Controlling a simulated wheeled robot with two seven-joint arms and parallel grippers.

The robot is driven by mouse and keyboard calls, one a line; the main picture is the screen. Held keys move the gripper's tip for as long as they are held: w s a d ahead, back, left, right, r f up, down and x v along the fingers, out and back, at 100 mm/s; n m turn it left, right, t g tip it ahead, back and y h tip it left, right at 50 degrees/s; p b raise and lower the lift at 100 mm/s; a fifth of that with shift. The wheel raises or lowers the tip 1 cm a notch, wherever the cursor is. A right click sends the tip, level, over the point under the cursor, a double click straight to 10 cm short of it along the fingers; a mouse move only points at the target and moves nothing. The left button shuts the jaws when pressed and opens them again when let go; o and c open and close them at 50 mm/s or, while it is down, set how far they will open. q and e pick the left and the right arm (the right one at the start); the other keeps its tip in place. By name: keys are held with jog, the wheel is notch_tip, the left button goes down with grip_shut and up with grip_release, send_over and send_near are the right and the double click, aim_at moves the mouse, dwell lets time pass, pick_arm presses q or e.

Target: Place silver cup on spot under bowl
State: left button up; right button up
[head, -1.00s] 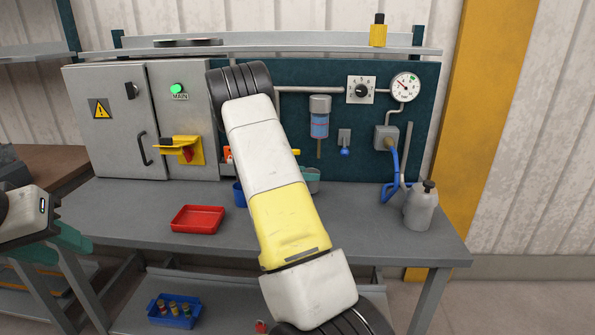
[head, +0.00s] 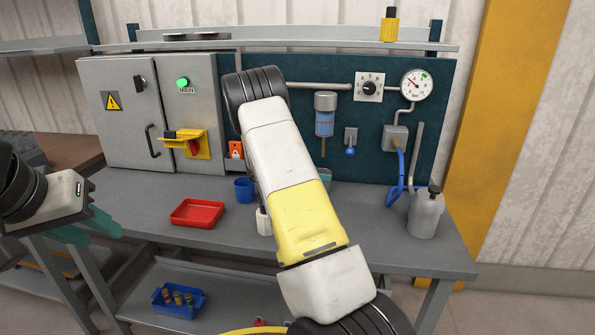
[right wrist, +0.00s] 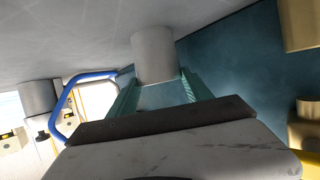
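The silver cup (right wrist: 153,55) is a plain grey cylinder in the right wrist view, where the scene appears upside down. The teal fingers of my right gripper (right wrist: 158,80) lie along both its sides and appear closed on it. I cannot tell whether its base touches the bench. In the head view my right arm hides most of this gripper and the cup. The bowl (head: 325,118), clear with blue and red marks, hangs on the teal back panel. The spot under it is hidden behind my arm. My left gripper (head: 95,228) is at the left, away from the bench objects; its opening is unclear.
On the bench (head: 150,205) are a red tray (head: 197,212), a blue cup (head: 243,189), a small white object (head: 263,222) beside my arm, and a grey can (head: 425,213) at right. A blue hose (head: 394,185) hangs near the can. The front left bench is clear.

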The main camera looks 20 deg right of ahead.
jog(key=o, duration=0.4)
